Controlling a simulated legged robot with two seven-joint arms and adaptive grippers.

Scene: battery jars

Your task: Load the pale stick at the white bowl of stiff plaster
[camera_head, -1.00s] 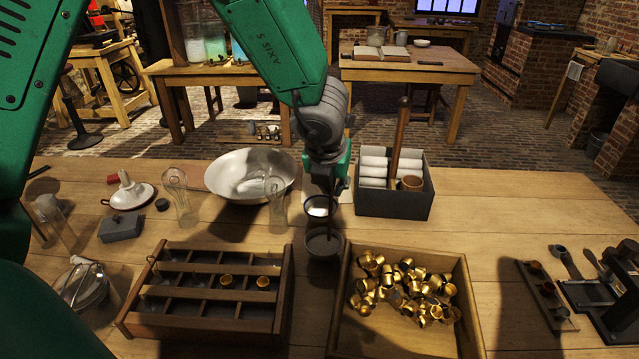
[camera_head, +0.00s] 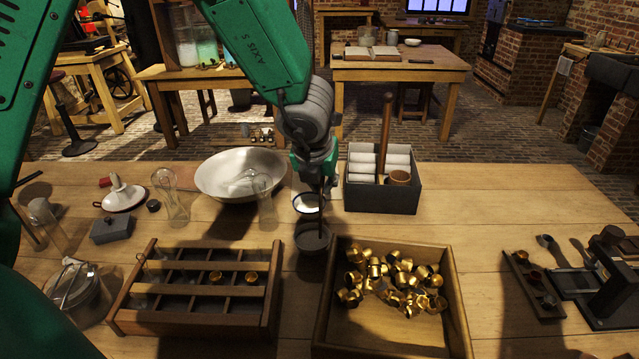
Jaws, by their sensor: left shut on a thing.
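My left gripper (camera_head: 317,170) points down beside the grey box and is shut on a thin stick (camera_head: 321,207). The stick looks dark in this light, and its lower end is over or in a small dark bowl (camera_head: 312,246); I cannot tell whether it touches. Just behind that bowl is a small bowl with white contents (camera_head: 308,203), partly beside the stick. A large white bowl (camera_head: 222,184) stands to the left with something pale inside. My right gripper is not in view.
A grey box (camera_head: 383,199) with white rolls and a wooden handle stands right of the gripper. In front are a compartment rack (camera_head: 190,320) and a wooden tray (camera_head: 458,310) of brass cups. Glass jars (camera_head: 172,198) stand at left.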

